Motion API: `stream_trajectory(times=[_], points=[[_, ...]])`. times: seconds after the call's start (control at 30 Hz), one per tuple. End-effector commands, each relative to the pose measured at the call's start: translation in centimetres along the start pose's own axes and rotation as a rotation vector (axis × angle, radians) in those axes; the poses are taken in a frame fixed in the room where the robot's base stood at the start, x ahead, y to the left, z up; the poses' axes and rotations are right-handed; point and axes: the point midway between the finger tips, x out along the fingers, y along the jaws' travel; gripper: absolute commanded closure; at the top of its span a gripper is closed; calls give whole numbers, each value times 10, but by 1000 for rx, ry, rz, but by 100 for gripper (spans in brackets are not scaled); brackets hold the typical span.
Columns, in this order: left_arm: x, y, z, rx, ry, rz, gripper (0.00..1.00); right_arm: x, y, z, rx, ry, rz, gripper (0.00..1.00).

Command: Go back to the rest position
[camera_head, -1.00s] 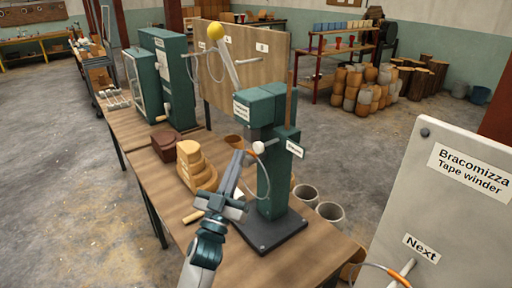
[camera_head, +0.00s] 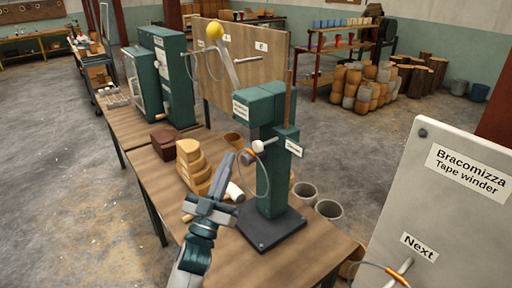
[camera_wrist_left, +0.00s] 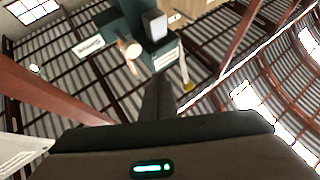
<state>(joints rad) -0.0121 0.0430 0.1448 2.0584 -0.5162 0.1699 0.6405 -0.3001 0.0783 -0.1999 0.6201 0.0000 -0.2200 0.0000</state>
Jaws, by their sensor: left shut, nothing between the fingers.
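My left gripper (camera_head: 229,160) is shut and empty. It points up and away in the head view, above the wooden workbench (camera_head: 290,262) and just left of the green press-like machine (camera_head: 270,180). I cannot tell whether it touches anything. In the left wrist view its closed fingers (camera_wrist_left: 158,95) point at the machine (camera_wrist_left: 130,20), which has a white label and a round-ended handle (camera_wrist_left: 130,48). My right gripper does not show.
Open floor (camera_head: 60,200) lies left.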

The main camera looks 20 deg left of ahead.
Motion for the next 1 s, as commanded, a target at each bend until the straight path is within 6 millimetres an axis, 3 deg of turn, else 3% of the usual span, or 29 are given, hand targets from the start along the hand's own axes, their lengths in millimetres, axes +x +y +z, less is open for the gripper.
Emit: stream_trajectory(times=[0.37, 0.57, 0.77, 1.0], points=[[-5, -2, 6, 2, -36, -18, 100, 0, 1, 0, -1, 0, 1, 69], [-33, -10, 36, 10, -200, -86, 100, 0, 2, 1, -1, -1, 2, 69], [-94, -14, 85, 30, -503, -162, 100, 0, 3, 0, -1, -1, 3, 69], [-203, 1, 133, 58, -934, -173, 100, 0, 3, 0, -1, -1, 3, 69]])
